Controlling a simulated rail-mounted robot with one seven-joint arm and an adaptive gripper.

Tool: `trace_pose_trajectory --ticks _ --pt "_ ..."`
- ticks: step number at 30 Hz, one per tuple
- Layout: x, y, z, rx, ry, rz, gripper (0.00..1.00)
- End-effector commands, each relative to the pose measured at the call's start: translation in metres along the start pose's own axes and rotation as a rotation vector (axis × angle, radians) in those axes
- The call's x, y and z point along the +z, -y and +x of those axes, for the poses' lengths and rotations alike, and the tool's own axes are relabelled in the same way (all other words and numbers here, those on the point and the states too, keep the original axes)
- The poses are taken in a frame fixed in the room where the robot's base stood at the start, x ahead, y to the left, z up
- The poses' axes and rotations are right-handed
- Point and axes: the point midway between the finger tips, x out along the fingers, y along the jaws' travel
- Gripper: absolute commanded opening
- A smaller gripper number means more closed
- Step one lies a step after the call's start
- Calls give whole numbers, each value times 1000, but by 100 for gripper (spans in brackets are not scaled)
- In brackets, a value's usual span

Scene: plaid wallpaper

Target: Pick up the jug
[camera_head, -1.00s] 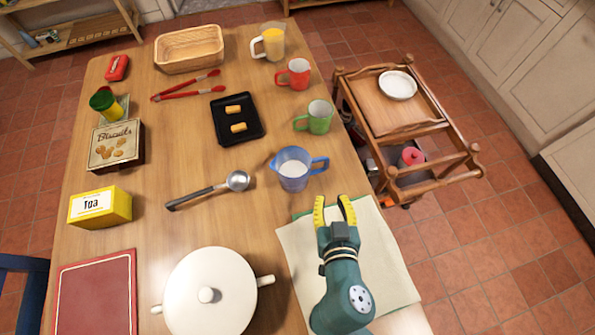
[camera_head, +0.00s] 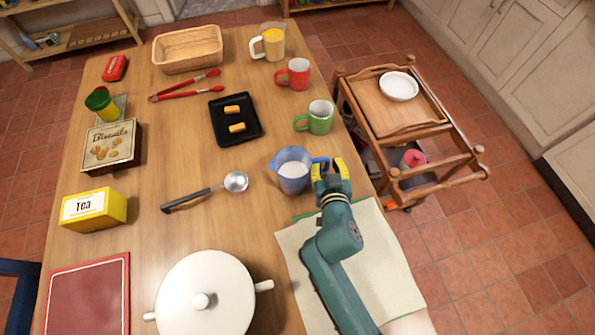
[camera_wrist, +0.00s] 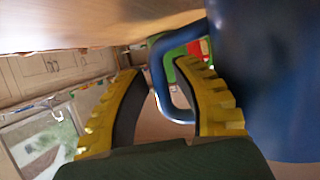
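The blue see-through jug (camera_head: 292,181) stands upright on the table with white contents, its handle facing right toward my gripper. My gripper (camera_head: 330,168) is at the handle side of the jug, with its yellow-padded fingers apart. In the wrist view, the jug's blue body (camera_wrist: 275,70) fills the right side, and its handle loop shows between the spread fingers (camera_wrist: 160,75). I cannot tell whether either finger touches the handle.
A green mug (camera_head: 316,118) stands just behind the jug, with a red mug (camera_head: 294,74) farther back. A ladle (camera_head: 205,191) lies left of the jug. A white lidded pot (camera_head: 207,290) stands in front. A wooden trolley (camera_head: 400,125) is to the right.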

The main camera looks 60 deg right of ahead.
Motion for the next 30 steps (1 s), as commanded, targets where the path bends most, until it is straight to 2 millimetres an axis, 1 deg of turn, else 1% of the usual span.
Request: trace_pose_trajectory --ticks 1,4,5,23,26,30 --pt "0 0 0 0 0 0 22" --pt "0 0 0 0 0 0 3" --pt "0 0 0 0 0 0 0" --pt "-4 0 -1 -1 -4 2 0" --pt "-7 0 -3 -1 -4 2 0" --pt "-18 1 -7 -2 -6 5 0"
